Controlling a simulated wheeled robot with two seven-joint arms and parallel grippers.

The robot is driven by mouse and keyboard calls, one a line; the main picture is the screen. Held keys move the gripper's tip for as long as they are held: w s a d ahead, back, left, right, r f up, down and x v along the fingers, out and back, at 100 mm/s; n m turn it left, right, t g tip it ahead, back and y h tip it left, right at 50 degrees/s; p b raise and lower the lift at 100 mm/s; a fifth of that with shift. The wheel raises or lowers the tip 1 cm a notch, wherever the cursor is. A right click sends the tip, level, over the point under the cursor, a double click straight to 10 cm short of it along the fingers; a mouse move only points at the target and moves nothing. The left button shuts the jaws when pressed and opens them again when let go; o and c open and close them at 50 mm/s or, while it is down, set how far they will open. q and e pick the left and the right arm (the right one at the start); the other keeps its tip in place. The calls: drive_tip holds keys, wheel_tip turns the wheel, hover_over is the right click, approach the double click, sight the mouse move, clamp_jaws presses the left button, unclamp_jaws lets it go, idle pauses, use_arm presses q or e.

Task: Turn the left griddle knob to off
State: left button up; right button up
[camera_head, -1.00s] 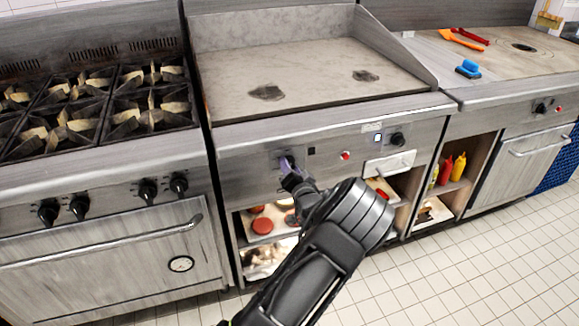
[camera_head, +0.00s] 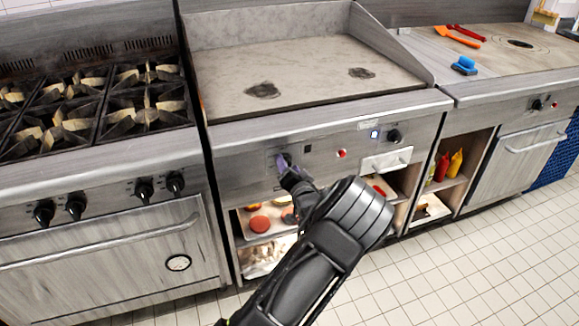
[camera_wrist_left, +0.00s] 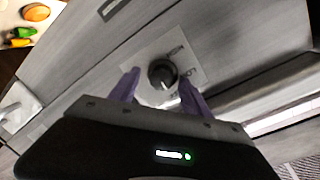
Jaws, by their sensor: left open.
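The left griddle knob (camera_wrist_left: 162,74) is a round dark knob on a pale plate with lettering, on the griddle's front panel. In the left wrist view it sits between the two purple fingers of my left gripper (camera_wrist_left: 165,88), which is open with a finger on either side. I cannot tell whether the fingers touch it. In the head view my left gripper (camera_head: 283,163) is at the left part of the griddle (camera_head: 310,75) panel, and the knob is mostly hidden behind the fingers. My right gripper does not show.
The right griddle knob (camera_head: 394,136), a red light (camera_head: 342,153) and a lit blue switch (camera_head: 375,134) are further right on the panel. A burner range (camera_head: 100,150) stands left. Open shelves with food lie below. A blue scraper (camera_head: 464,66) lies on the right counter.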

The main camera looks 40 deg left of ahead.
use_arm(q)
drive_tip(key=v, duration=0.7)
drive_tip(key=shift+d, duration=0.25)
drive_tip(key=s+d+f+g+h+p, duration=0.1)
drive_tip(key=s+d+f+g+h, duration=0.2)
drive_tip(key=f, duration=0.5)
drive_tip(key=s+d+f+h+p, duration=0.1)
drive_tip(key=s+d+f+h, duration=0.2)
drive_tip(key=s+f, duration=0.35)
drive_tip(key=s+d+f+g+h+p, duration=0.15)
drive_tip(key=s+d+f+h, duration=0.25)
drive_tip(key=s+d+f, duration=0.4)
drive_tip(key=s+d+g+h, duration=0.2)
drive_tip(key=s+d, duration=0.5)
drive_tip(key=d, duration=0.4)
drive_tip(key=s+d+r+g+h+p, duration=0.1)
drive_tip(key=s+d+g+h, duration=0.2)
drive_tip(key=s+d+h, duration=0.2)
drive_tip(key=s+d, duration=0.3)
drive_tip(key=d, duration=0.2)
drive_tip(key=shift+d+n, duration=0.3)
drive_tip(key=shift+d, duration=0.05)
